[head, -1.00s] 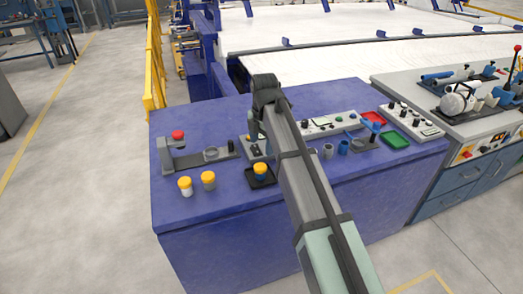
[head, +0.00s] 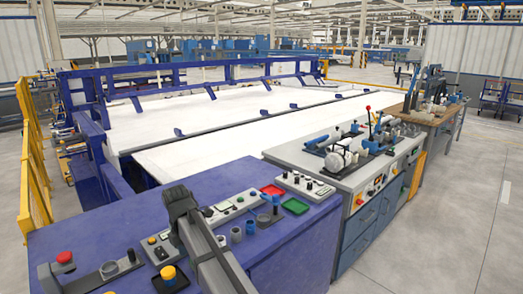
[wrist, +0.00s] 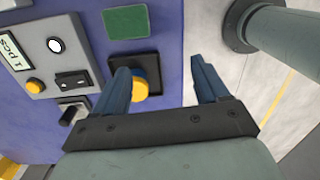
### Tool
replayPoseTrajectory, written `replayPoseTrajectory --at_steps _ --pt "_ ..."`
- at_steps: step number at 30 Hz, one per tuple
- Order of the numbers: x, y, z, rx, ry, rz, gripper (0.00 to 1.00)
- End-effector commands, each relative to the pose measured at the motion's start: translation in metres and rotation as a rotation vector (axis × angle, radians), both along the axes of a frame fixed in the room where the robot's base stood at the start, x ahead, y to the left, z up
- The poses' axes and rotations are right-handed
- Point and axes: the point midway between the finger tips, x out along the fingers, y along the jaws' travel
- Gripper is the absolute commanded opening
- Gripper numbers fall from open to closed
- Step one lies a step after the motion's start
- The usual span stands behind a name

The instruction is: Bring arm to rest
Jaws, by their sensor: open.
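My gripper (wrist: 163,82) is open, with two blue fingers apart and nothing visible between their tips. A yellow-topped piece (head: 168,273) sits on a small black tray (head: 181,286) on the blue bench (head: 120,222), near the bottom edge of the head view. In the wrist view the yellow piece (wrist: 140,90) shows behind the left finger, on its black tray (wrist: 154,60). I cannot tell the height gap to it. In the head view my arm's dark end stands over the bench and hides the fingers.
A device with a red knob (head: 64,257) stands at the left. A grey cabinet (head: 330,178) with machines stands to the right. A yellow rail (head: 34,160) is at the left.

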Motion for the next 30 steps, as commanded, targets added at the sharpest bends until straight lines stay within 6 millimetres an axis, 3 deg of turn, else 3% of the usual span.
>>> replayPoseTrajectory --at_steps 1,8,20,30 --pt "-0.001 -0.031 -0.022 -0.042 0.012 -0.092 0.74" --pt "-0.007 -0.148 -0.096 -0.240 0.029 -0.513 0.74" --pt "-0.040 -0.224 -0.225 -0.283 0.068 -0.887 0.74" --pt "-0.096 -0.290 -0.321 -0.339 0.103 -1.226 0.74"
